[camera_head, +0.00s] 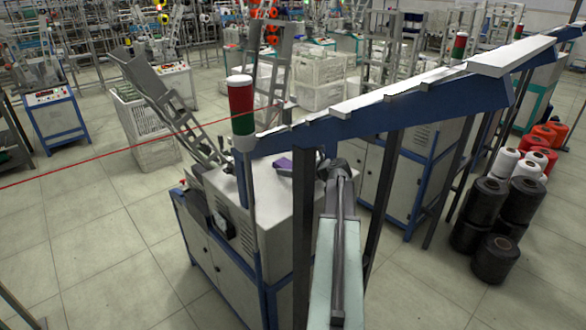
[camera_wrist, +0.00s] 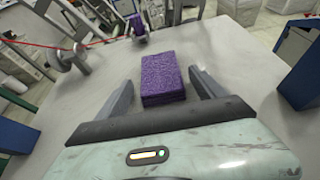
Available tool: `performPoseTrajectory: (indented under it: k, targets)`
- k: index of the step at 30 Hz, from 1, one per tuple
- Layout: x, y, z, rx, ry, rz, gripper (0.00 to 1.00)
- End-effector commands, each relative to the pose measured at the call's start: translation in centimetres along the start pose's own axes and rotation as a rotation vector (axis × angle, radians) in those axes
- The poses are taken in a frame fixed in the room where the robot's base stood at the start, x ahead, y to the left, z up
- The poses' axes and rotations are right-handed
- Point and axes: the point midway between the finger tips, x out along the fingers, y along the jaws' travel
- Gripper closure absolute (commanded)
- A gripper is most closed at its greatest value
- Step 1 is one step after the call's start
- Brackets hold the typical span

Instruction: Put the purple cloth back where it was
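The purple cloth (camera_wrist: 162,78) is a thick folded block lying on the light grey machine top (camera_wrist: 110,75). In the wrist view it lies between the two fingers of my gripper (camera_wrist: 160,80). The fingers are spread, with a visible gap on each side of the cloth. In the head view a small part of the purple cloth (camera_head: 284,163) shows on the machine top (camera_head: 278,205), left of my arm's end. My arm and the blue frame hide much of that area there.
A small purple item (camera_wrist: 138,25) stands beyond the cloth, by a metal guide with red thread (camera_wrist: 62,57). A sloping blue beam (camera_head: 400,105) crosses near my arm. A red-green signal post (camera_head: 241,105) stands left. Black spools (camera_head: 495,258) stand on the floor at right.

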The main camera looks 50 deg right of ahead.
Motion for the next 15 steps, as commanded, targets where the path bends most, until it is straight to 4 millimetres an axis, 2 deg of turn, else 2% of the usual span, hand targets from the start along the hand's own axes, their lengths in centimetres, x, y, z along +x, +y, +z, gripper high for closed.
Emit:
performPoseTrajectory:
  k: [5, 8, 11, 15]
  targets:
    - [-0.2, 0.0, 0.1, 0.000, 0.000, 0.000, 0.21]
    - [-1.1, 0.0, 0.2, 0.001, 0.000, -0.001, 0.21]
    - [-2.7, 0.0, 0.3, 0.002, 0.000, -0.003, 0.21]
    - [-5.5, -0.1, -0.8, 0.001, 0.000, -0.004, 0.21]
